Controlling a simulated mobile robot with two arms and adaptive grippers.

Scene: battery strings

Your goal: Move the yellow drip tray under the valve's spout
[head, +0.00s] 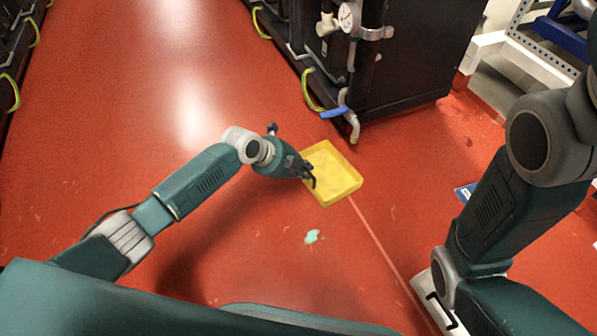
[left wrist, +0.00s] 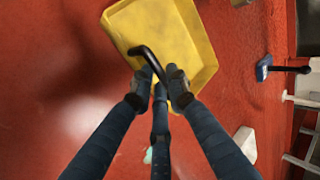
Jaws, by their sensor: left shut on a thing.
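The yellow drip tray (head: 335,178) is a shallow square tray near the middle of the head view. It also fills the upper part of the left wrist view (left wrist: 165,30). My left gripper (head: 309,173) is at the tray's left side, shut on its black bent handle (left wrist: 146,56). I cannot tell whether the tray touches the floor. The valve has a blue lever (head: 334,113) and a metal spout (head: 355,128) pointing down. In the head view the spout ends just beyond the tray's far edge, apart from it. My right gripper is out of view.
A black cabinet (head: 415,60) with a gauge (head: 349,17) and a yellow-green hose (head: 309,92) stands behind the valve. The floor to the left is clear. A blue flat thing (head: 465,193) lies right.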

